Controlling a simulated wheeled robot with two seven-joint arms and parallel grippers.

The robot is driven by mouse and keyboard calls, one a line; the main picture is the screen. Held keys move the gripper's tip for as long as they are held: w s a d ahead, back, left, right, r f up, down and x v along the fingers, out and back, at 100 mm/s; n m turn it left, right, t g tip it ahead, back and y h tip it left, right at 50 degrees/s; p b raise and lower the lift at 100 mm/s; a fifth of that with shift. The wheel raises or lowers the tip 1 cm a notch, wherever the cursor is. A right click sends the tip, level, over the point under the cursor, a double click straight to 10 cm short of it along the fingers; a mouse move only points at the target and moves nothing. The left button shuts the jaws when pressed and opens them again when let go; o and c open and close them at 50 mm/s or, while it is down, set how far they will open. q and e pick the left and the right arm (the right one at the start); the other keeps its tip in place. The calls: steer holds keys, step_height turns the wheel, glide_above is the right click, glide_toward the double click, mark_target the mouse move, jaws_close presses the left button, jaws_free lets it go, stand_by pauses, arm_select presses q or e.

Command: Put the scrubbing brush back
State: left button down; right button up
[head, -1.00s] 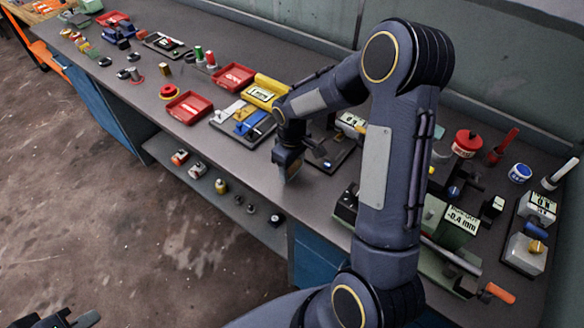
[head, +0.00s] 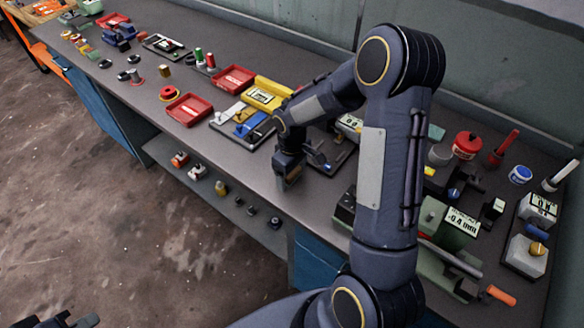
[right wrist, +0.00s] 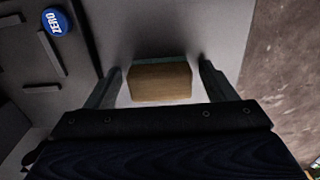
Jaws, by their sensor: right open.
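The scrubbing brush, a block with a wooden-brown face and a greenish edge (right wrist: 160,83), shows in the right wrist view between the two fingers of my right gripper (right wrist: 160,70). The fingers are open, with a gap on each side of the block. In the head view my right gripper (head: 288,178) points down near the front edge of the bench, and it largely hides the brush there. My left gripper (head: 62,320) is only partly in view at the bottom left, far from the bench; its jaw state is unclear.
A dark tray with a blue ZERO button (right wrist: 56,21) lies beside the right gripper. Blue and yellow items (head: 255,118) and red trays (head: 188,107) stand to the left. A green gauge fixture (head: 445,222) stands to the right. The bench's front edge is close.

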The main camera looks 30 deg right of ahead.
step_height(320, 180, up, 12)
steer(key=s+a+r+m+t+y, duration=0.2)
steer(key=s+a+r+m, duration=0.1)
steer(key=s, duration=0.8)
steer(key=s+a+r+m+t+y, duration=0.1)
steer(key=s+a+r+m+t, duration=0.2)
steer(key=s, duration=0.8)
steer(key=shift+a+r+t+y+b, duration=0.3)
steer(key=shift+a+y+b, duration=0.15)
steer(key=shift+a, duration=0.25)
